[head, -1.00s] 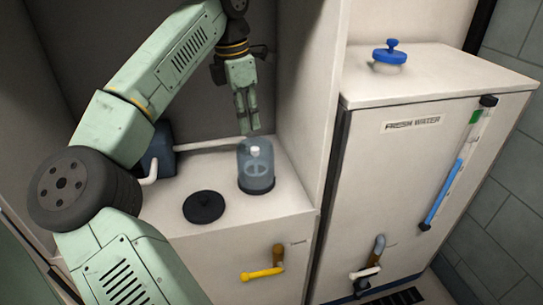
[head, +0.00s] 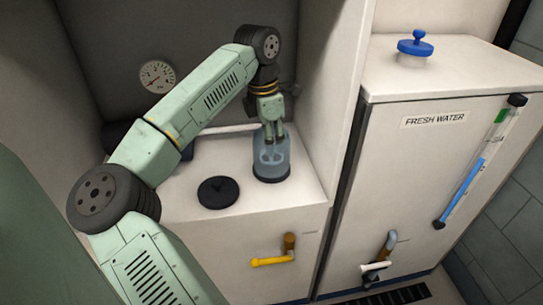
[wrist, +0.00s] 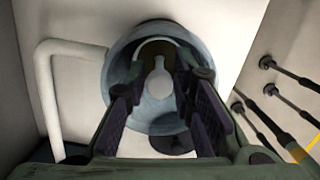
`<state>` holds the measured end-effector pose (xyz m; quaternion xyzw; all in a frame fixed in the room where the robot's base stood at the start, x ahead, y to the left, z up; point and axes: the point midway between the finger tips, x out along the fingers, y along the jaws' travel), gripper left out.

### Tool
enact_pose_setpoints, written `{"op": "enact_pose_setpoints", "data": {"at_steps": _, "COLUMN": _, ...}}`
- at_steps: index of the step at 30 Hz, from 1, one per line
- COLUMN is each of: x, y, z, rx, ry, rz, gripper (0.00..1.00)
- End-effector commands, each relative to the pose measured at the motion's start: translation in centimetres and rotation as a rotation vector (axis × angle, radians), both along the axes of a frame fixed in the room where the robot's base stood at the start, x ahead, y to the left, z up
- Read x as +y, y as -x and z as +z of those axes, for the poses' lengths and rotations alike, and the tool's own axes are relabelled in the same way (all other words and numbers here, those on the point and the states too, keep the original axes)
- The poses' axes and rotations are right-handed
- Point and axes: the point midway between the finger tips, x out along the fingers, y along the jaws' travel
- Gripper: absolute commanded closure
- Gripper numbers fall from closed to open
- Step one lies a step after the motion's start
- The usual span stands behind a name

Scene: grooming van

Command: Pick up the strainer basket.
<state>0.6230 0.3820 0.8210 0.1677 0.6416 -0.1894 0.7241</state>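A clear bluish strainer bowl (head: 284,168) with a dark base stands upright on the white tank top. The strainer basket (wrist: 157,82) sits inside it; its pale upright handle shows in the wrist view, and most of its body is hidden or hard to make out. My gripper (head: 273,138) points down into the bowl's open top. In the wrist view, my gripper (wrist: 160,88) is open, one finger on each side of the pale handle. I see no clear contact with it.
A round black lid (head: 218,191) lies left of the bowl. A white pipe (wrist: 50,95) runs behind it. A partition wall (head: 330,100) stands close on the right, before the fresh water tank (head: 425,170). A yellow-handled valve (head: 272,261) is on the front.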

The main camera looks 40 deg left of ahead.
Motion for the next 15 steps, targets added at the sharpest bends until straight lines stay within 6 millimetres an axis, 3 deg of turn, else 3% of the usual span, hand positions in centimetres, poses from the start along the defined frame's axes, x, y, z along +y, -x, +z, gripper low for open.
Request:
{"op": "enact_pose_setpoints", "data": {"at_steps": 7, "x": 0.01, "y": -0.01, "z": -0.20, "rx": 0.000, "ry": 0.000, "rz": 0.001, "gripper": 0.77}}
{"op": "enact_pose_setpoints", "data": {"at_steps": 15, "x": 0.00, "y": -0.02, "z": -0.18, "rx": 0.000, "ry": 0.000, "rz": 0.001, "gripper": 0.95}}
